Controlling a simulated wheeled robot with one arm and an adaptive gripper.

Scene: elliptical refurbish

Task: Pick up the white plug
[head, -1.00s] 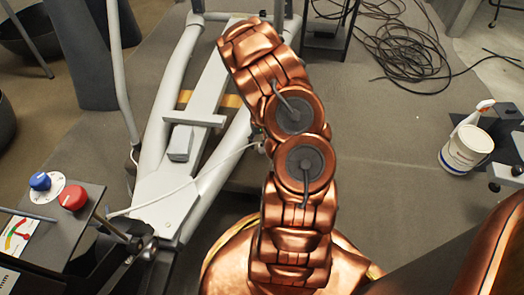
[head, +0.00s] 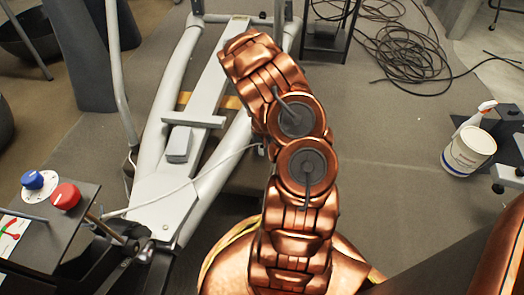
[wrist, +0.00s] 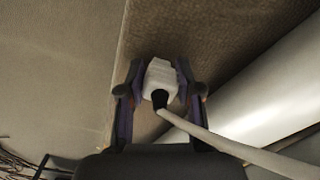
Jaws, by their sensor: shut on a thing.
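The white plug (wrist: 160,77) is in the wrist view, between the two fingers of my gripper (wrist: 157,85). The fingers are shut on its sides. A dark collar and a pale cable (wrist: 235,150) come out of the plug's near end, and the cable runs off to the lower right. In the head view my copper-coloured arm hides the gripper and the plug. There the white cable (head: 190,190) runs from behind my arm to the lower left, across the elliptical machine's frame.
The elliptical's light grey frame (head: 165,205) stands left of my arm. A control panel with a blue knob (head: 33,180) and a red knob (head: 65,196) is at lower left. A white bucket (head: 468,151) and coiled black cables (head: 405,45) are at right. Open floor lies between.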

